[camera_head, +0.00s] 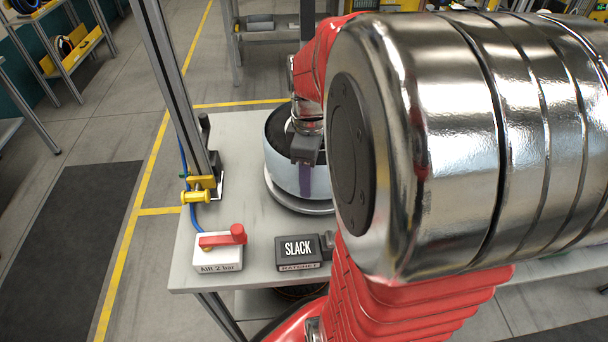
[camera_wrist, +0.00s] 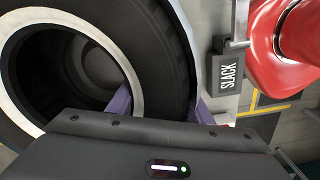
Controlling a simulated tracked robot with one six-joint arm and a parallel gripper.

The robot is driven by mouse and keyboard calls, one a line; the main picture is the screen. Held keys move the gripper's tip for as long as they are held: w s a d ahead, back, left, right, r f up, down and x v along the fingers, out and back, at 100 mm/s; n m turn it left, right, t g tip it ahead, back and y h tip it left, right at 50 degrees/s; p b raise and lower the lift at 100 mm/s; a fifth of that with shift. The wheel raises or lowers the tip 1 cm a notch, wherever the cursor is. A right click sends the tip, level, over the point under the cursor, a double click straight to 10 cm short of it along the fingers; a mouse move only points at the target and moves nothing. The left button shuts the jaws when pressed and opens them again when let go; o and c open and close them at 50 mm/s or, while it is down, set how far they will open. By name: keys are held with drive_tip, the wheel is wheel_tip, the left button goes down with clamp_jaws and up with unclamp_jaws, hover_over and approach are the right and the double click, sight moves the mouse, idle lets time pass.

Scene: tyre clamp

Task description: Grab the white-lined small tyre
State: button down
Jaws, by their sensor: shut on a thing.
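The white-lined small tyre (camera_wrist: 165,60) fills the left of the wrist view, black with a white ring around its open middle. In the head view, a dark round top (camera_head: 277,127) with a pale, shiny side stands on a round base on the bench. My gripper (camera_wrist: 165,106) is shut on the tyre's wall, one purple finger inside the hole and the other against the outside. In the head view my gripper (camera_head: 306,160) is at the front right of the round thing. My arm hides its right part.
The grey bench (camera_head: 235,225) carries a black box marked SLACK (camera_head: 298,250), also in the wrist view (camera_wrist: 228,68), and an air box with a red lever (camera_head: 218,252) at front left. A metal post (camera_head: 172,80) with a yellow fitting stands at its left edge.

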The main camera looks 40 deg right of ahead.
wheel_tip(320, 180, up, 8)
drive_tip(key=shift+f, duration=0.1)
drive_tip(key=shift+r, duration=0.25)
drive_tip(key=shift+s, duration=0.1)
idle(0.6)
